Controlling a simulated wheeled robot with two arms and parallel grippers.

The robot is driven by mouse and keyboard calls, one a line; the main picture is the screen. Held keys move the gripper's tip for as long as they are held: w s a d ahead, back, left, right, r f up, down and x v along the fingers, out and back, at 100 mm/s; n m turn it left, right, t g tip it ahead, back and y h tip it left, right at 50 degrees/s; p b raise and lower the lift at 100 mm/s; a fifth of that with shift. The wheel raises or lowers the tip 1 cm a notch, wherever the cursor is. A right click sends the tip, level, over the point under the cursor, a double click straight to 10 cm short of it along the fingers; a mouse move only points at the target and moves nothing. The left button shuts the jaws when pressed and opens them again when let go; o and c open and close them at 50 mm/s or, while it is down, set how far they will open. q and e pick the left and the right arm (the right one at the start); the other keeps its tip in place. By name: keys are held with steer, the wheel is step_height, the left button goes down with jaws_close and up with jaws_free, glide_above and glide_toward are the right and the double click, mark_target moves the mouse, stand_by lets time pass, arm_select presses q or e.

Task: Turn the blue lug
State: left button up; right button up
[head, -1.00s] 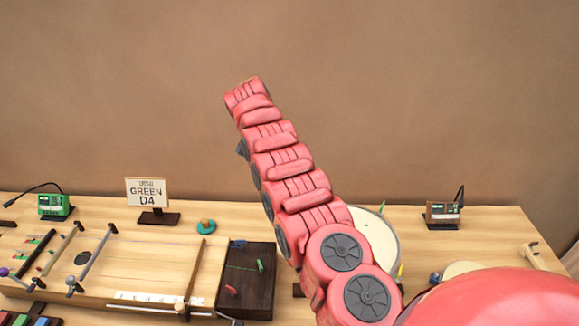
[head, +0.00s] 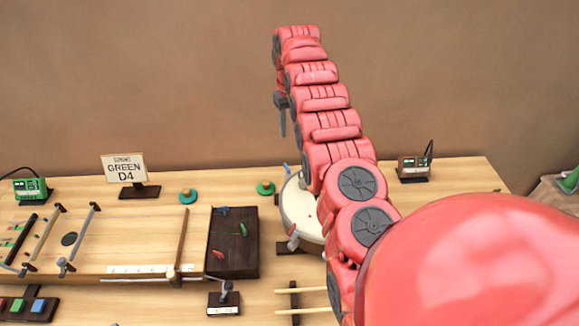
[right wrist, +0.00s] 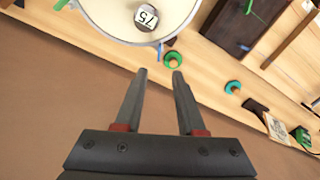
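The white round drum (head: 301,212) stands on the table, partly hidden behind my right arm in the head view. It also shows at the top of the right wrist view (right wrist: 100,20). The blue lug (right wrist: 160,49) sticks out from the drum's rim, just beyond my fingertips in the right wrist view. In the head view a small blue lug (head: 287,169) shows at the drum's far edge. My right gripper (right wrist: 160,73) is open and empty, apart from the lug. In the head view it (head: 282,117) hangs from the raised arm, pointing down. My left gripper is out of view.
A round piece marked 75 (right wrist: 147,17) sits on the drum. A green ring (head: 265,188) lies close to the drum, and a teal ring (head: 188,196) farther left. A dark tray (head: 232,250) stands left of the drum. A GREEN D4 sign (head: 125,172) stands behind.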

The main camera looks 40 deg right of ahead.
steer(key=b, duration=1.1)
glide_above(289, 170)
steer(key=f, duration=1.1)
steer(key=shift+s+d+f, duration=0.1)
steer(key=shift+d+f, duration=0.1)
step_height(289, 170, down, 5)
steer(key=shift+a+r+p, duration=0.15)
steer(key=shift+p, duration=0.7)
steer(key=shift+f, duration=0.55)
jaws_close()
